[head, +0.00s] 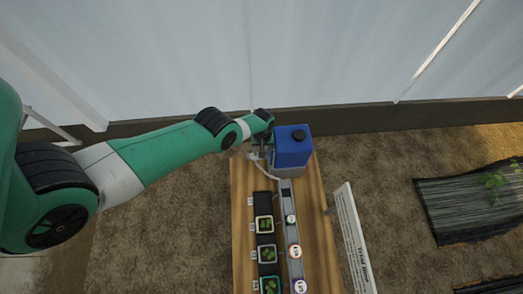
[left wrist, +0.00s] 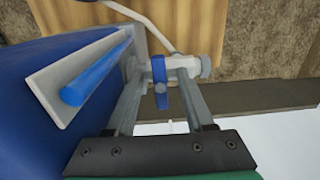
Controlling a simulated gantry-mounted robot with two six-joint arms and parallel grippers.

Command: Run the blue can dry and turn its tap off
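The blue can (head: 292,146) stands at the far end of the wooden bench, with a dark cap on top. In the left wrist view the can (left wrist: 40,125) fills the left side and bears a white strip with a blue bar (left wrist: 98,70). Its tap has a blue lever (left wrist: 159,72) on a pale fitting (left wrist: 188,64). My left gripper (head: 262,141) is beside the can at the tap. In the left wrist view its fingers (left wrist: 164,98) stand apart, one on each side of the lever, with gaps visible. My right gripper is out of view.
The wooden bench (head: 241,205) carries a grey rail (head: 284,210) with several round labelled dials and a dark row of small trays (head: 266,240). A pale tube (head: 264,171) runs from the tap. A printed sign (head: 352,240) stands at right. A pale wall rises behind.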

